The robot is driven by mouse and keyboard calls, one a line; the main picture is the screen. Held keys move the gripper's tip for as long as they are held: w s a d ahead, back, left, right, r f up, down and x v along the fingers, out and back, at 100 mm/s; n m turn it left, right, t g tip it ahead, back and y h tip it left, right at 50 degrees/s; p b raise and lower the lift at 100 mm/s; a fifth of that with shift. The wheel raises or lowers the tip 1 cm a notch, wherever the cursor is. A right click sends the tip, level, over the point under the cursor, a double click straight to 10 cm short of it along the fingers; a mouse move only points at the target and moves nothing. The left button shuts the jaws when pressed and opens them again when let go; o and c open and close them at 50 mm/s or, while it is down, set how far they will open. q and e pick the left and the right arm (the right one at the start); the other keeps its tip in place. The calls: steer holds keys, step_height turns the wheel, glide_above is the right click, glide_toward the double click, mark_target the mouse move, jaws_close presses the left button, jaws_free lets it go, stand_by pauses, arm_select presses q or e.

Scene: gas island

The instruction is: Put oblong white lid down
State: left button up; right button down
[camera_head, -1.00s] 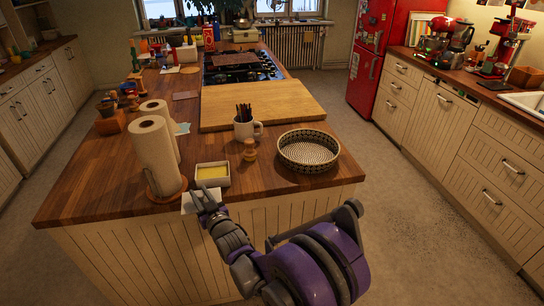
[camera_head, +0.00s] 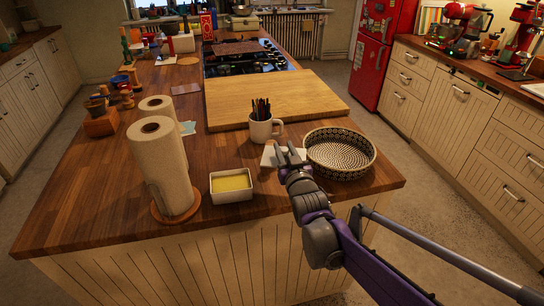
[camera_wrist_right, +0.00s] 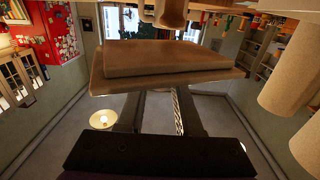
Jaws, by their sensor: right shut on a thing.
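The oblong white lid (camera_head: 268,157) is in my right gripper (camera_head: 288,152), above the counter's front part, between the mug and the patterned round dish. In the right wrist view the lid (camera_wrist_right: 165,62) is a flat, stepped rectangle across the fingers, looking brownish in shadow. My right gripper is shut on it. I cannot tell how far it is above the wood. The white oblong dish with yellow contents (camera_head: 231,187) stands uncovered on the counter, left of the gripper. My left gripper is not in view.
A white mug with pencils (camera_head: 262,130) stands just behind the lid. The patterned round dish (camera_head: 340,155) is close on the right. Paper towel rolls (camera_head: 160,165) stand at left and a wooden board (camera_head: 270,98) lies behind. Bare wood (camera_head: 285,190) lies in front.

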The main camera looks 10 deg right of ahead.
steer(key=shift+f, duration=0.3)
steer(key=f, duration=0.3)
steer(key=f+b, duration=0.1)
steer(key=shift+s+f, duration=0.25)
steer(key=shift+f, duration=2.05)
steer(key=shift+f+b, duration=0.15)
steer(key=shift+b, duration=0.2)
steer(key=c, duration=0.6)
jaws_free()
